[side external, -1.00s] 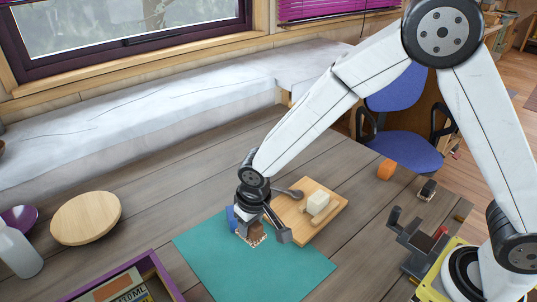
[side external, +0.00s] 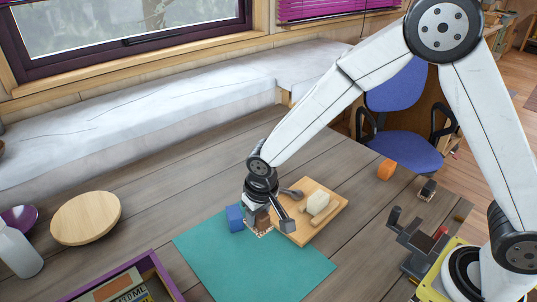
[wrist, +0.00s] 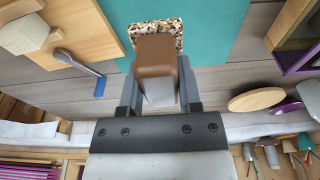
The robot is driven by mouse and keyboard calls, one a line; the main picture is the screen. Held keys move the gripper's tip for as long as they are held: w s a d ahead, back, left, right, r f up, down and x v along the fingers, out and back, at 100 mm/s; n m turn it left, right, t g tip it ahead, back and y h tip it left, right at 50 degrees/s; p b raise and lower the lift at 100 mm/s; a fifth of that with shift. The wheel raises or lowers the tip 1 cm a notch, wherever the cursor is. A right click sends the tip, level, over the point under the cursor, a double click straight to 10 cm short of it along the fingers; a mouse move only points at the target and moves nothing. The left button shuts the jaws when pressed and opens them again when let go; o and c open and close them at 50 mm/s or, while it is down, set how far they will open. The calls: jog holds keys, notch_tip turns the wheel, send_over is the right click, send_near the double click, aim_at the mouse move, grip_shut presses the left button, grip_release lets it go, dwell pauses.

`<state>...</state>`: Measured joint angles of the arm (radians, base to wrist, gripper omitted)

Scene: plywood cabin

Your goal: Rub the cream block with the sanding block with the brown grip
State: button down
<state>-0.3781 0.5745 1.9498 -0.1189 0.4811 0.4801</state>
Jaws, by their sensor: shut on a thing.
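The cream block (side external: 317,202) rests on a light wooden board (side external: 337,196) right of my gripper; it also shows at the upper left of the wrist view (wrist: 22,33). My gripper (side external: 267,219) is shut on the brown grip (wrist: 155,52) of the sanding block (side external: 263,231). The sanding block's speckled base (wrist: 159,28) faces away from the wrist. It is over the teal mat (side external: 240,262), near the board's left edge and apart from the cream block. Whether it touches the mat is unclear.
A blue block (side external: 235,217) stands left of my gripper. A grey lever-like piece (side external: 291,193) lies at the board's left side. An orange object (side external: 386,170) sits farther back. A purple-edged tray (side external: 153,265) is at the front left. The mat's front is clear.

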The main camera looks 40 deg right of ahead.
jog(key=d+r+m+h, duration=0.1)
jog(key=d+m, duration=0.6)
jog(key=d, duration=1.3)
jog(key=shift+w+r+m, duration=0.25)
jog(key=shift+r+m, duration=0.15)
jog(key=shift+r, duration=0.1)
jog(key=shift+f, duration=0.1)
